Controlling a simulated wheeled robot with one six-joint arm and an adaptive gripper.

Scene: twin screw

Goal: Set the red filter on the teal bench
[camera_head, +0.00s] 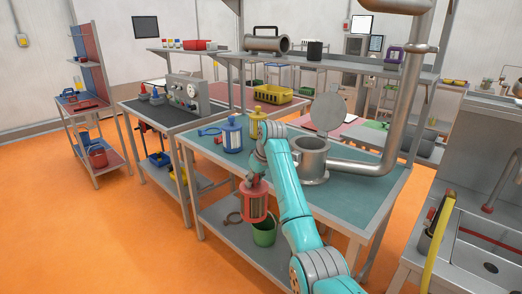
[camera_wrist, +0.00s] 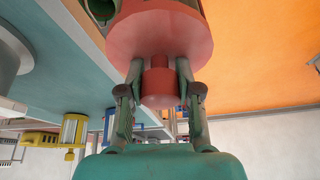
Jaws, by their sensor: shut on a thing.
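The red filter (camera_head: 255,205) hangs upright from my gripper, at the near edge of the teal bench (camera_head: 372,190) in the head view. It appears in front of the edge and clear of the top. In the wrist view, the red filter (camera_wrist: 160,35) shows its broad red end and a short round knob. My gripper (camera_wrist: 158,84) is shut on that knob, one finger on each side. In the head view, my gripper is small and partly hidden by my teal arm. The bench surface (camera_wrist: 60,55) lies to the left of the filter in the wrist view.
A blue filter (camera_head: 232,136) and a yellow filter (camera_head: 256,121) stand on the bench's left part. A metal housing (camera_head: 310,160) with a raised round lid (camera_head: 329,111) and thick pipe occupies the middle. The bench's front right is bare.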

